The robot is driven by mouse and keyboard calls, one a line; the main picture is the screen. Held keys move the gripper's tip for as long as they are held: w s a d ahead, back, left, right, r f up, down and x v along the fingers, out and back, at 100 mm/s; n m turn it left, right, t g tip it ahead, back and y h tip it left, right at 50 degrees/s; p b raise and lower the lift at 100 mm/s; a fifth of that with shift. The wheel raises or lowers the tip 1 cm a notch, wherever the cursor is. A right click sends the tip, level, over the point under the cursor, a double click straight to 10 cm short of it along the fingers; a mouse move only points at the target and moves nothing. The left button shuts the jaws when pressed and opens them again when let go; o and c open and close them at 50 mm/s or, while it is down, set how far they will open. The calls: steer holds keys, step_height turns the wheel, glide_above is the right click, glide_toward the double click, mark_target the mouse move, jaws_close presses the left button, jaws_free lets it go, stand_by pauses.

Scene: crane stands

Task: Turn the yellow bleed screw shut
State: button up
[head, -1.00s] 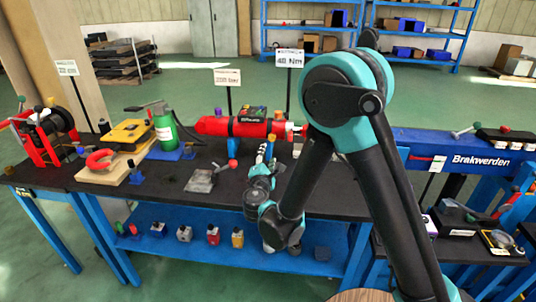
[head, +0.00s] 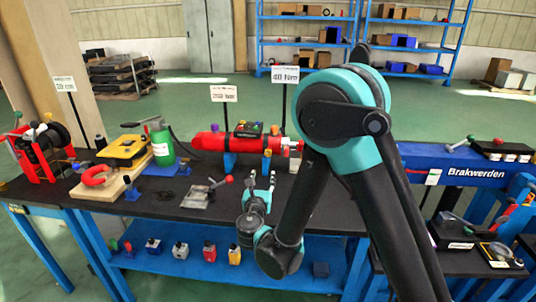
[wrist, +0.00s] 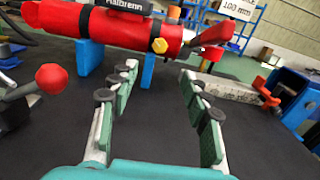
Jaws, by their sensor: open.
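The yellow bleed screw (wrist: 160,46) is a hex head on the near side of the red cylinder (wrist: 110,28), right of its middle in the wrist view. In the head view the screw (head: 267,153) is a small yellow spot on the red cylinder (head: 205,141). My gripper (wrist: 158,72) is open and empty. Its two fingers point toward the cylinder, and the screw lies beyond the gap between them, not touched. In the head view my gripper (head: 261,180) is over the dark bench top, just in front of the cylinder. The screw's thread is hidden.
A red ball-ended lever (wrist: 50,77) stands left of my gripper in the wrist view. Blue supports (wrist: 148,70) hold the cylinder. A grey bar (wrist: 228,88) lies at the right. The bench top (wrist: 155,130) under the gripper is clear.

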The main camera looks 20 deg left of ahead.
mark_target(268, 153)
steer(key=x, duration=1.7)
steer(key=shift+w+d, duration=0.1)
steer(key=shift+w, duration=0.05)
steer(key=shift+c, duration=0.6)
jaws_close()
